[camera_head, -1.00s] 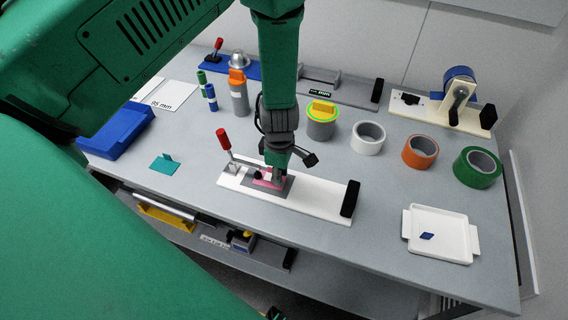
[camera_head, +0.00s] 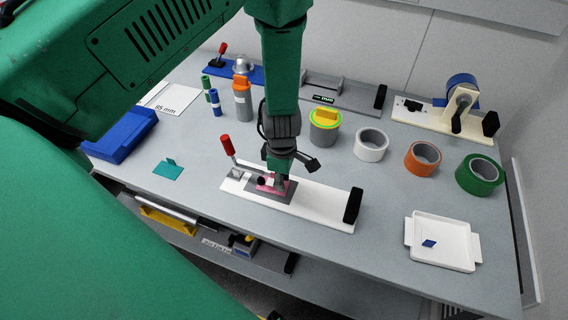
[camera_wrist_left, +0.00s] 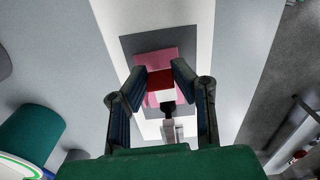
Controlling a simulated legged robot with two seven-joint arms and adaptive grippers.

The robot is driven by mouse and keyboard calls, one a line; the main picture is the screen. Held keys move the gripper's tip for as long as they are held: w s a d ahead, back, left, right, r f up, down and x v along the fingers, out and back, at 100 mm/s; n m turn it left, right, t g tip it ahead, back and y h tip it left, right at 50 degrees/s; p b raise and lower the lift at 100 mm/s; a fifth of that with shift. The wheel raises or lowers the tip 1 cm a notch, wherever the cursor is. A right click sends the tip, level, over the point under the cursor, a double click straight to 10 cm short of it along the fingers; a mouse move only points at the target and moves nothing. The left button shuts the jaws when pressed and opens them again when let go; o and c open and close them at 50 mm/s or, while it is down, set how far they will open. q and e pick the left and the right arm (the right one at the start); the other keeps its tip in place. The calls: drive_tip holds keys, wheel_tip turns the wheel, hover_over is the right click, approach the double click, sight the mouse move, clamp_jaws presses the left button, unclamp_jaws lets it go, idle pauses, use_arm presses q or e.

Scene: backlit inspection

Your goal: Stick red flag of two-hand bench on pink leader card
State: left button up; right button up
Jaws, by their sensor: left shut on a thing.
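The two-hand bench (camera_head: 320,210) is a long white base with a black block at its right end and a red-handled clamp (camera_head: 228,147) at its left. The pink leader card (camera_head: 264,188) lies on a dark grey pad on the bench; it also shows in the wrist view (camera_wrist_left: 152,60). My left gripper (camera_head: 277,182) is low over the card, pointing down. In the wrist view its fingers (camera_wrist_left: 160,79) are closed on the red flag (camera_wrist_left: 160,79), a small red piece with a white part. The flag overlaps the card; I cannot tell whether they touch. My right gripper is not in view.
A white tray (camera_head: 412,240) with a blue chip stands at the front right. Tape rolls (camera_head: 372,146), a grey tub (camera_head: 325,138) and a tape dispenser (camera_head: 440,115) stand behind. A blue bin (camera_head: 120,135) and teal piece (camera_head: 168,170) are left. The front right tabletop is mostly free.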

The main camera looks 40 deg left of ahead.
use_arm(q)
drive_tip(key=shift+d, duration=0.1)
drive_tip(key=shift+d+r, duration=0.1)
drive_tip(key=shift+d, duration=0.45)
drive_tip(key=shift+a, duration=0.25)
drive_tip(key=shift+f, duration=0.25)
drive_tip(key=shift+d+f, duration=0.2)
drive_tip(key=shift+f, duration=0.15)
drive_tip(key=shift+f+b, duration=0.3)
drive_tip(key=shift+f, duration=0.05)
